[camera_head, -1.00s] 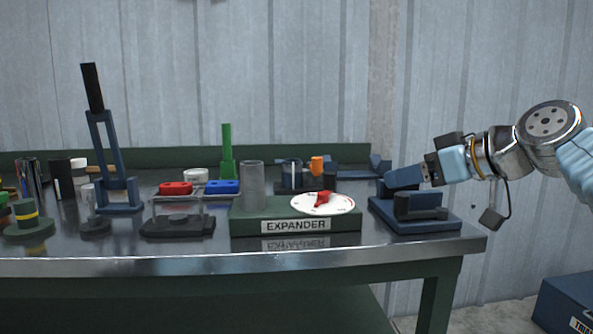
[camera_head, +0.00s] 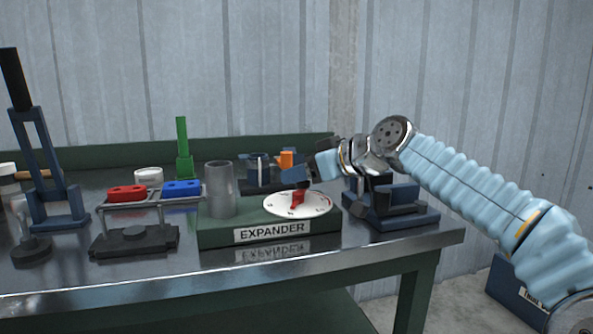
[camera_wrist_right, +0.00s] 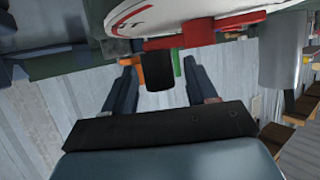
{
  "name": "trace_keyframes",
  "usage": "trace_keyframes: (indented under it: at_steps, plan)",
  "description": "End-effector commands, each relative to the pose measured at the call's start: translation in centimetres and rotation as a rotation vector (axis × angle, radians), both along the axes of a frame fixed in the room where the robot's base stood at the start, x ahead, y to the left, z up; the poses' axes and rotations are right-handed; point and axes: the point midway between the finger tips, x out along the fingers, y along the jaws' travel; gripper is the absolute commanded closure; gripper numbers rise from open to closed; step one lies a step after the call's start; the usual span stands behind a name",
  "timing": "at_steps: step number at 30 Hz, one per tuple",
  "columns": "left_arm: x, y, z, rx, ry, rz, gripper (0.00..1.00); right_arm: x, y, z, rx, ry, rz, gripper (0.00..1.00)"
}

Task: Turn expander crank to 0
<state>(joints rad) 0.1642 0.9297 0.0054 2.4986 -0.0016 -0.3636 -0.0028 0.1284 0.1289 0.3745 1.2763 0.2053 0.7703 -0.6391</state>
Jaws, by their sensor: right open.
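The expander is a green base (camera_head: 215,233) labelled EXPANDER, with a grey upright cylinder (camera_head: 220,190) and a white dial (camera_head: 318,207). A red crank (camera_head: 298,198) sits on the dial; its exact reading is too small to tell. In the right wrist view, the fingers (camera_wrist_right: 161,75) are spread apart, with the red crank (camera_wrist_right: 205,31) and dial (camera_wrist_right: 135,14) close by at the top. My left gripper is not in view.
A dark blue fixture (camera_head: 395,208) stands right of the expander, under my right arm. A green upright tool (camera_head: 183,150) and an orange part (camera_head: 287,158) are behind.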

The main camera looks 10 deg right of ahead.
Motion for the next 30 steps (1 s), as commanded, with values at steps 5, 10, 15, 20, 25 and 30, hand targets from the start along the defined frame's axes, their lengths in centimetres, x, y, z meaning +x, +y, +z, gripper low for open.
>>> trace_keyframes:
  at_steps: [5, 10, 15, 20, 25, 30]
  plan:
    - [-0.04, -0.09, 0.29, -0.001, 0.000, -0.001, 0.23, 1.22, 0.89, -0.57, 0.000, 0.000, 0.001, 0.43]
    - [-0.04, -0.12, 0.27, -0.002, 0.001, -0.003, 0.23, 1.43, 1.01, -0.69, 0.001, -0.001, 0.000, 0.43]
    - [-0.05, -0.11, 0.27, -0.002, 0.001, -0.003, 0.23, 1.41, 0.99, -0.70, 0.000, 0.000, 0.000, 0.48]
    - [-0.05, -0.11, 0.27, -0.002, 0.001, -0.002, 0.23, 1.40, 0.98, -0.70, 0.000, 0.000, 0.000, 0.72]
    - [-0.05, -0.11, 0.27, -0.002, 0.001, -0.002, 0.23, 1.40, 0.98, -0.70, 0.000, 0.000, 0.000, 0.94]
    - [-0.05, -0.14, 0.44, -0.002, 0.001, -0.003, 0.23, 1.37, 0.93, -0.64, -0.001, -0.001, -0.011, 0.94]
